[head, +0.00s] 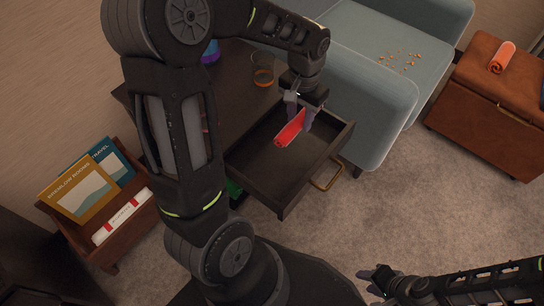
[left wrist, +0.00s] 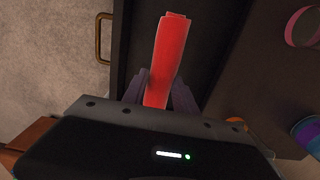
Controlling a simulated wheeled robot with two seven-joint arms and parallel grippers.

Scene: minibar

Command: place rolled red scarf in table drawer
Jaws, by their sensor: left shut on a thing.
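The rolled red scarf (head: 290,130) is in my left gripper (head: 304,108), above or inside the open table drawer (head: 317,175). In the left wrist view the red roll (left wrist: 166,58) sits between the two fingers (left wrist: 158,95) and extends past them, over the dark drawer floor (left wrist: 203,40). I cannot tell whether the scarf touches the drawer floor. The drawer is pulled out of the dark table (head: 232,95), with a brass handle (head: 327,178) on its front. My right gripper (head: 378,283) is at the bottom right, empty; its finger opening is unclear.
A blue-grey sofa (head: 365,80) with orange crumbs stands behind the drawer. A brown ottoman (head: 480,105) holds an orange roll (head: 502,57). A wooden rack (head: 100,248) with books is at left. A glass (head: 263,72) stands on the table. Carpet right of the drawer is clear.

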